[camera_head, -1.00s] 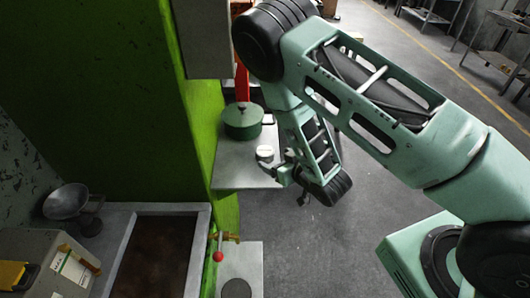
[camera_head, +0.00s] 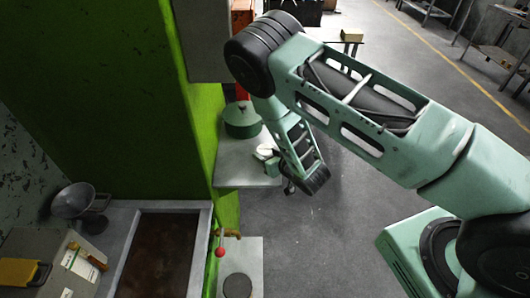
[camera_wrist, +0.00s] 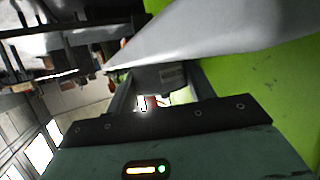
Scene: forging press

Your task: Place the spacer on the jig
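A small white round piece (camera_head: 265,149) is at the right part of a grey table beside the green press. It may be the spacer or the jig; I cannot tell which. My gripper (camera_head: 269,162) is right beside it, low over the table's right edge, and small in the head view. In the wrist view, the two fingers of my gripper (camera_wrist: 160,84) stand apart. A grey block-like shape (camera_wrist: 159,76) shows between them, and I cannot tell whether they grip it. No other piece is clearly a spacer or jig.
A green lidded round pot (camera_head: 243,122) stands on the grey table (camera_head: 236,172), behind the white piece. The green press wall (camera_head: 203,130) borders the table on the left. A red-knobbed lever (camera_head: 220,252) is nearer. Open floor (camera_head: 330,235) lies to the right.

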